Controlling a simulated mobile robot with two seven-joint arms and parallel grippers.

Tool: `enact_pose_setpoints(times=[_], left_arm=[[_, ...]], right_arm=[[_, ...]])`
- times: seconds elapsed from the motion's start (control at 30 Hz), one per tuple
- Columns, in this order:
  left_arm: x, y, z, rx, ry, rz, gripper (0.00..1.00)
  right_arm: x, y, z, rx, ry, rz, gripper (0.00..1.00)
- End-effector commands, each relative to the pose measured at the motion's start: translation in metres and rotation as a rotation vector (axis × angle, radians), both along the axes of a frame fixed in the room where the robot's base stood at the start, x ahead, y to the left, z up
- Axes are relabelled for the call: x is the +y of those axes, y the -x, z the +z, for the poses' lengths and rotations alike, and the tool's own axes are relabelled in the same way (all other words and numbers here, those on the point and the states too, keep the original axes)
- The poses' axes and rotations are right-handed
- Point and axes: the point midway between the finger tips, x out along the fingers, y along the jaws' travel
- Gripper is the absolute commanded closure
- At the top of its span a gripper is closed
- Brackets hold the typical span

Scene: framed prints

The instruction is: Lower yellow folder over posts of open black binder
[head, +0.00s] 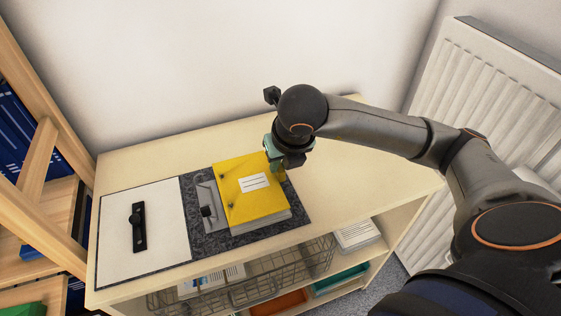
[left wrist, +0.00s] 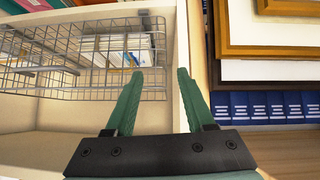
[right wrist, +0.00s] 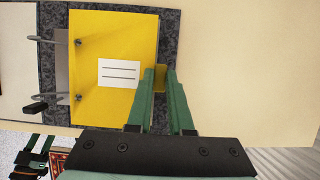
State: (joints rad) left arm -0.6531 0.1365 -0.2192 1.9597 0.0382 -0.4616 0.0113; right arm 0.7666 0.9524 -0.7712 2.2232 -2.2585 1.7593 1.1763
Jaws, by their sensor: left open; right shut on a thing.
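The yellow folder (head: 240,205) with a white label lies level over the right half of the open black binder (head: 186,215). It also shows in the right wrist view (right wrist: 115,105). Two grey curved posts (right wrist: 50,40) reach from the binder's spine to the folder's two holes; I cannot tell whether they pass through. A pale stack shows below the folder's front edge. My right gripper (right wrist: 161,72) is shut on a tab at the folder's right edge. My left gripper (left wrist: 160,72) is open and empty, away from the binder, facing the shelf.
The binder lies on a pale wooden cabinet top (head: 330,160), free at the right. A wire basket (head: 250,285) sits below. A wooden shelf unit stands left, a radiator (head: 480,90) right. Framed prints (left wrist: 270,70) show in the left wrist view.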

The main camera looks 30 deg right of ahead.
Motion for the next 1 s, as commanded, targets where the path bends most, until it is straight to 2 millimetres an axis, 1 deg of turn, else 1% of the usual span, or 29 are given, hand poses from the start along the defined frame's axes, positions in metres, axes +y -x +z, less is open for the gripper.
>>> enact_pose_setpoints(times=[0.53, 0.87, 0.9, 1.0], left_arm=[[0.0, 0.0, -0.0109, 0.0, 0.0, 0.0, 0.46], [0.0, 0.0, -0.0112, 0.0, 0.0, 0.0, 0.46], [0.0, 0.0, -0.0112, 0.0, 0.0, 0.0, 0.46], [0.0, 0.0, -0.0112, 0.0, 0.0, 0.0, 0.46]], right_arm=[[0.0002, -0.0002, -0.0093, -0.001, -0.001, 0.0, 1.0], [0.0001, -0.0002, -0.0095, -0.001, -0.001, 0.0, 1.0], [0.0002, -0.0002, -0.0095, -0.001, -0.001, 0.0, 0.78], [0.0001, -0.0002, -0.0095, -0.001, -0.001, 0.0, 0.67]])
